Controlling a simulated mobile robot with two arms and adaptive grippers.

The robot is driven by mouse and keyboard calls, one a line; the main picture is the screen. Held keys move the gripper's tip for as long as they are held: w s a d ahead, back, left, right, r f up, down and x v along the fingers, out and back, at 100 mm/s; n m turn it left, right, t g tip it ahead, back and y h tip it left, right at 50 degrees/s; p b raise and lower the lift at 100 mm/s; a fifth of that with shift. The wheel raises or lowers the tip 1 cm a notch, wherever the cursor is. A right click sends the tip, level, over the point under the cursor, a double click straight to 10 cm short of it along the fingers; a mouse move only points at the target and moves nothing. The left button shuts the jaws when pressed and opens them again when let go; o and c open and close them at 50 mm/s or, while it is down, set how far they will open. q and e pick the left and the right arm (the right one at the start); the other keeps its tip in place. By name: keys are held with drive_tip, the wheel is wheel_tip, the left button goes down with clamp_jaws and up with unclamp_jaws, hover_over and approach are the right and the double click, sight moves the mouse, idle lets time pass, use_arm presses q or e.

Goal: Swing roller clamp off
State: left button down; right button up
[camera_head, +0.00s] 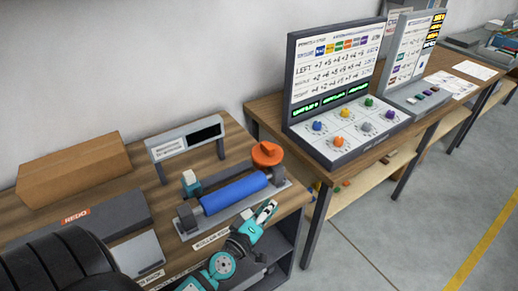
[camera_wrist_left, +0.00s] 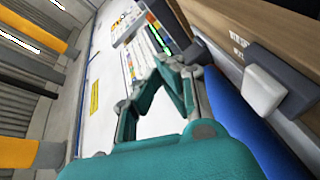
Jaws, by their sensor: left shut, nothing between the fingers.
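The roller unit is on the wooden bench, with a blue roller (camera_head: 234,193) lying along its grey base plate. I cannot tell which part is the clamp. My left gripper (camera_head: 267,211) is shut and empty, close in front of the roller's right half, apart from the knob. In the left wrist view the gripper (camera_wrist_left: 168,75) is beside the blue roller (camera_wrist_left: 243,122), and a pale block (camera_wrist_left: 263,90) on a dark mount is to its right.
A small display stand (camera_head: 187,140) is behind the roller. A cardboard box (camera_head: 73,171) and a dark tray with a REDO label (camera_head: 76,217) are to the left. A control panel (camera_head: 348,127) with coloured knobs is on the table at right. Open floor (camera_head: 425,210) lies beyond.

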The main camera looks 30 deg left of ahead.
sight(259, 162)
use_arm(q)
drive_tip(key=a+r+n+y, duration=0.4)
drive_tip(key=a+n+y, duration=0.3)
drive_tip(key=a+n, duration=0.2)
drive_tip(key=shift+s+a+r+g, duration=0.2)
drive_tip(key=shift+a+r+g, duration=0.1)
drive_tip(key=shift+r, duration=0.05)
use_arm(e)
drive_tip(key=shift+s+d+r, duration=0.15)
drive_tip(key=shift+d+r, duration=0.2)
use_arm(q)
drive_tip(key=p+x, duration=0.1)
drive_tip(key=x, duration=0.8)
drive_tip(key=shift+w, duration=0.25)
drive_tip(key=w, duration=0.3)
drive_tip(key=shift+w+d+p, duration=0.15)
drive_tip(key=shift+d+p, duration=0.15)
drive_tip(key=shift+d, duration=0.05)
drive_tip(key=shift+w+d, duration=0.25)
drive_tip(key=shift+w, duration=0.25)
use_arm(e)
drive_tip(key=shift+a+r, duration=0.2)
drive_tip(key=shift+r, duration=0.35)
